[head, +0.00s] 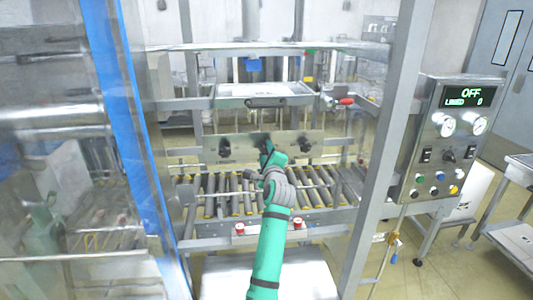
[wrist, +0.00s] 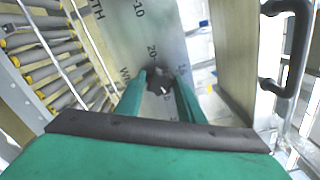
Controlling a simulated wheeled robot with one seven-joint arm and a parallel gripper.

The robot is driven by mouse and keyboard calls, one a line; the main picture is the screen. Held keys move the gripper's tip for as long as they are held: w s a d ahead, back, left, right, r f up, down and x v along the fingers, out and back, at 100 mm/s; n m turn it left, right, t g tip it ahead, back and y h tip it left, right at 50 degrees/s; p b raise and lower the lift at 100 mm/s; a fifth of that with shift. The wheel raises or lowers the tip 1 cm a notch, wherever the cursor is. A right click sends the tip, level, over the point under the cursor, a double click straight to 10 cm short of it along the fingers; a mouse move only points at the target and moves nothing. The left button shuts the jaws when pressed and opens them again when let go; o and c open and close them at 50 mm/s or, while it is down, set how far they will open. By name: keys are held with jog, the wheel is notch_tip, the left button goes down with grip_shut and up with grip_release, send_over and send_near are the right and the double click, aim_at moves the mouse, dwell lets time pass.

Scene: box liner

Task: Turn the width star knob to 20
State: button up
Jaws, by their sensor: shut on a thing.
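The width star knob (wrist: 158,78) is black and sits on a metal plate with a printed scale in the wrist view. My gripper (wrist: 160,84) has its two green fingers on either side of the knob, shut on it. A "20" mark shows just above the knob, with a "10" farther up and part of the word WIDTH to the left. I cannot read where the knob points. In the head view my gripper (head: 267,150) is at the middle of the plate (head: 240,143) and hides the knob behind it.
Two other black knobs, left (head: 224,150) and right (head: 303,144), flank my gripper on the plate. A roller conveyor (head: 215,190) runs below. A control panel (head: 445,140) reading OFF stands right. A frame post (head: 397,120) and a blue-edged clear guard (head: 130,120) bound the sides.

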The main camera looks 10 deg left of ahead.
jog(key=n, duration=0.4)
jog(key=shift+f+n, duration=0.15)
jog(key=shift+n, duration=0.15)
jog(key=n, duration=0.3)
jog(key=shift+d+n, duration=0.1)
jog(key=shift+n, duration=0.3)
jog(key=n, duration=1.3)
jog(key=shift+f+n, duration=0.1)
jog(key=shift+n, duration=0.2)
jog(key=n, duration=0.3)
jog(key=shift+n, duration=0.3)
jog(key=n, duration=0.4)
jog(key=shift+n, duration=2)
